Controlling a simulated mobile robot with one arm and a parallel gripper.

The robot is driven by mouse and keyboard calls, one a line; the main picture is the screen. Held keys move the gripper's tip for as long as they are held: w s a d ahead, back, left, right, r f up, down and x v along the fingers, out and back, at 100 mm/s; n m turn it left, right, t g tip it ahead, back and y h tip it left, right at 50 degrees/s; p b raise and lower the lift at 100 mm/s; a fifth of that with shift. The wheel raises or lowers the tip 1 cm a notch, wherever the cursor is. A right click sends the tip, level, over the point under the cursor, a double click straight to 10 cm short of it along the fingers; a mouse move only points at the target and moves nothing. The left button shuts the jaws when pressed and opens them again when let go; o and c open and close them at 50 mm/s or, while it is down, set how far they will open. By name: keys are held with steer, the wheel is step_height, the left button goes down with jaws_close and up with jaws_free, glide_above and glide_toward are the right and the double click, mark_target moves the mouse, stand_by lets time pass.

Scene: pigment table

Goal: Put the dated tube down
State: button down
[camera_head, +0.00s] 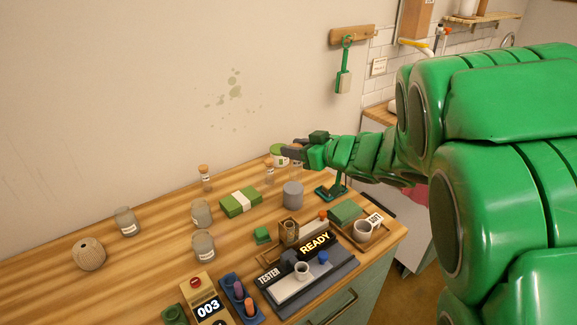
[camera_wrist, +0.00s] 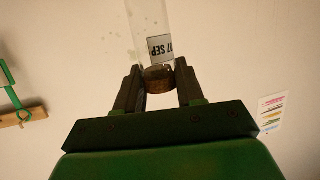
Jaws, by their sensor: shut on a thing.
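My gripper (camera_wrist: 160,85) is shut on the brown cork of a clear glass tube (camera_wrist: 148,28) in the wrist view. A white label on the tube shows dark letters including "SEP". The tube extends away from the fingers and looks empty. In the head view my gripper (camera_head: 292,150) is above the back of the wooden table (camera_head: 160,262), near the wall. The held tube is hard to tell apart there from the glass behind and below the fingers. A similar corked tube (camera_head: 205,179) stands upright at the back of the table, left of my gripper.
A green block with a white band (camera_head: 240,203), a grey cylinder (camera_head: 293,195) and several jars (camera_head: 202,213) stand on the table. A tester reading "READY" (camera_head: 305,270) and a tray with a cup (camera_head: 362,232) are nearer the front. Bare wood lies at the left.

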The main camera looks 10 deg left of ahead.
steer(key=shift+w+a+f, duration=0.65)
steer(key=shift+w+f, duration=1.05)
steer(key=shift+f, duration=0.25)
steer(key=shift+w+a+f, duration=0.65)
steer(key=shift+w+f, duration=1.05)
steer(key=shift+f, duration=0.3)
steer(key=shift+w+a+f, duration=0.65)
steer(key=shift+w+f, duration=1.05)
steer(key=shift+f, duration=0.25)
steer(key=shift+f, duration=0.15)
steer(key=c, duration=0.7)
jaws_free()
steer(key=shift+d+r, duration=0.15)
steer(key=shift+r, duration=0.1)
steer(key=v, duration=1.1)
steer(key=shift+s+d+r, duration=0.15)
steer(key=shift+s+d, duration=0.1)
steer(key=shift+d, duration=0.05)
